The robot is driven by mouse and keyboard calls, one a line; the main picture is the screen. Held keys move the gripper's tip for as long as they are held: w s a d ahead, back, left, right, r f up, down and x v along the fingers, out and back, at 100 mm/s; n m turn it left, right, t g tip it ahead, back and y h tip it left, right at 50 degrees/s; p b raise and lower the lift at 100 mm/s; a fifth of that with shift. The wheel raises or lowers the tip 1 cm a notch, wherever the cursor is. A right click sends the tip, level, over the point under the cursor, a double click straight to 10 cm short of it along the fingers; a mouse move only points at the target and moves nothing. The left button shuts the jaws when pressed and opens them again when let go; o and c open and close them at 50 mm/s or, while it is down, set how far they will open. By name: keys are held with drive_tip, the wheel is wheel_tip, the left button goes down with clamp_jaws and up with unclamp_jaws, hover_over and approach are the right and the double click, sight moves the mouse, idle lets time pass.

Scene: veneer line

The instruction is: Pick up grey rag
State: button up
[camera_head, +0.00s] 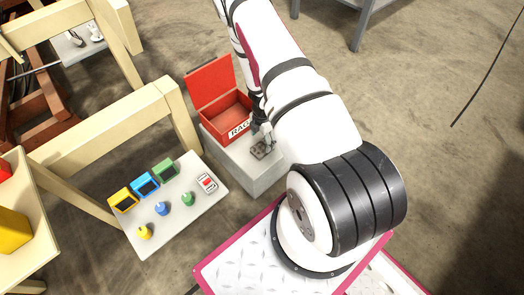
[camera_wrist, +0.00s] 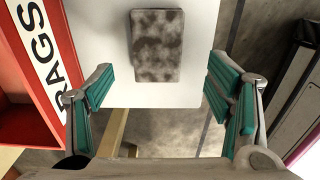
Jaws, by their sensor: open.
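The grey rag (camera_head: 260,151) is a folded, mottled grey-brown square. It lies flat near the edge of a light grey box-shaped stand (camera_head: 250,178), beside the red bin. In the wrist view the rag (camera_wrist: 157,45) is at the upper middle, on the pale top. My gripper (camera_wrist: 161,78) is open, with its green-padded fingers spread wide to the left and right of the rag's near end. Nothing is between the fingers. In the head view my gripper (camera_head: 263,137) is just above the rag and partly covers it.
An open red bin (camera_head: 217,108) marked RAGS stands close on the left, its lid raised; its wall (camera_wrist: 25,90) is near my left finger. A pale panel (camera_head: 150,228) with coloured boxes and knobs is at lower left. Wooden frames (camera_head: 110,135) stand left.

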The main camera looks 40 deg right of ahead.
sight(262, 146)
drive_tip(key=shift+w+d+f+b, duration=0.15)
drive_tip(key=shift+f+b, duration=0.65)
drive_tip(key=shift+f, duration=1)
drive_tip(key=shift+w+d+f+b, duration=0.1)
drive_tip(key=shift+f+b, duration=0.7)
drive_tip(key=shift+f, duration=0.95)
drive_tip(key=c, duration=1.4)
drive_tip(key=shift+o, duration=0.2)
drive_tip(key=shift+r, duration=0.1)
